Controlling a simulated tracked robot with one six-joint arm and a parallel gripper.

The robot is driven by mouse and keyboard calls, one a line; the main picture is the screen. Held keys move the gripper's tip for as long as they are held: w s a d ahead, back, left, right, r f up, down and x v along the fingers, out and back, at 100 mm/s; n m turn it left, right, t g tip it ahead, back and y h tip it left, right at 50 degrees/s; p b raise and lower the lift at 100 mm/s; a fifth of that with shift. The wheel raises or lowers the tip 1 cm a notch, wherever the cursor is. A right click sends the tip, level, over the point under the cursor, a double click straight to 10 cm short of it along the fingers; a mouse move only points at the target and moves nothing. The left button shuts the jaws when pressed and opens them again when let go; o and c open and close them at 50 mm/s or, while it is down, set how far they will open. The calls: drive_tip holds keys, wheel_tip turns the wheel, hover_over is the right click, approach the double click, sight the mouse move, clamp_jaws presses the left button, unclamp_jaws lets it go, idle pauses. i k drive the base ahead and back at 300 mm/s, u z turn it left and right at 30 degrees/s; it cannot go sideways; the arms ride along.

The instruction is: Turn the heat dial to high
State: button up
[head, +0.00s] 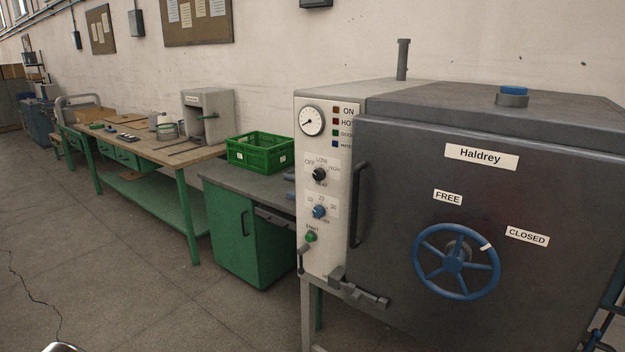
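The heat dial (319,174) is a black round knob on the pale control panel (315,266) at the left of the machine's front. OFF is printed at its left, LOW above it and HIGH at its right. The label below it is small and partly hard to read. The knob's pointer is too small for me to tell its setting. My gripper is not recognisable in the head view. Only a small pale, shiny piece shows at the bottom left edge, and I cannot tell what it is. Nothing is touching the dial.
A blue dial (319,211) and a green start button (311,237) sit below the heat dial. A gauge (311,121) is above. A door handle (357,205) stands out close on the right. The door has a blue handwheel (456,261). The floor (150,290) in front is clear.

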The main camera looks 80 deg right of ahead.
sight(319, 174)
drive_tip(key=u, duration=0.05)
drive_tip(key=k, duration=0.95)
drive_tip(key=z, duration=0.5)
drive_tip(key=i, duration=1)
drive_tip(key=z, duration=0.05)
